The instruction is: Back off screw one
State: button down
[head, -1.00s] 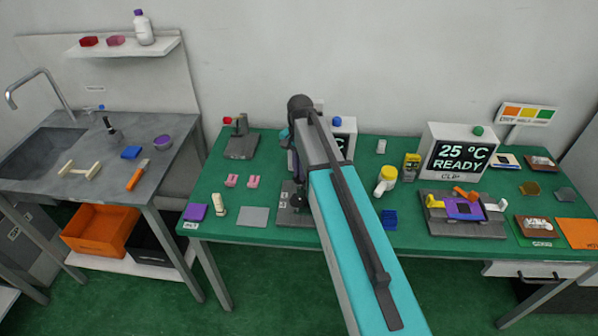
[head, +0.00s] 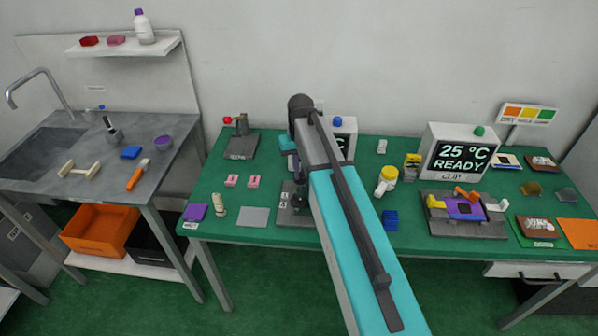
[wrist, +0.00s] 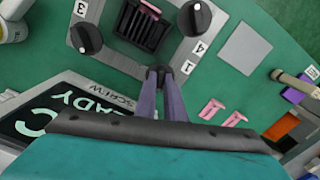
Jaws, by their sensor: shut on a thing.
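The grey screw fixture (wrist: 118,50) stands on the green bench, with black knobs and number labels 1, 3 and 4 showing in the wrist view. My gripper (wrist: 160,72) is shut on the small dark head of screw one (wrist: 156,69), beside the label 1 (wrist: 187,67). The fingers hide part of the screw. Knob three (wrist: 86,38) and knob four (wrist: 195,18) stand apart from the fingers. A black ribbed block with a pink piece sits in the middle. In the head view my arm covers much of the fixture (head: 290,217).
The SCREW display box (wrist: 70,115) stands close beside my gripper and reads READY. Two pink clips (wrist: 222,113) and a grey plate (wrist: 244,48) lie nearby on the bench. The clip fixture (head: 465,229) is to the right in the head view.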

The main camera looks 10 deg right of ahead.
jog(key=n, duration=0.6)
jog(key=shift+w+r, duration=0.1)
jog(key=shift+w, duration=0.1)
jog(key=n, duration=0.6)
jog(key=shift+n, duration=0.3)
jog(key=n, duration=1)
jog(key=c, duration=1.9)
grip_release()
jog(key=shift+c, duration=0.2)
jog(key=shift+o, duration=0.5)
jog(key=shift+s, duration=0.1)
jog(key=shift+r+b, duration=0.1)
jog(key=shift+b, duration=0.2)
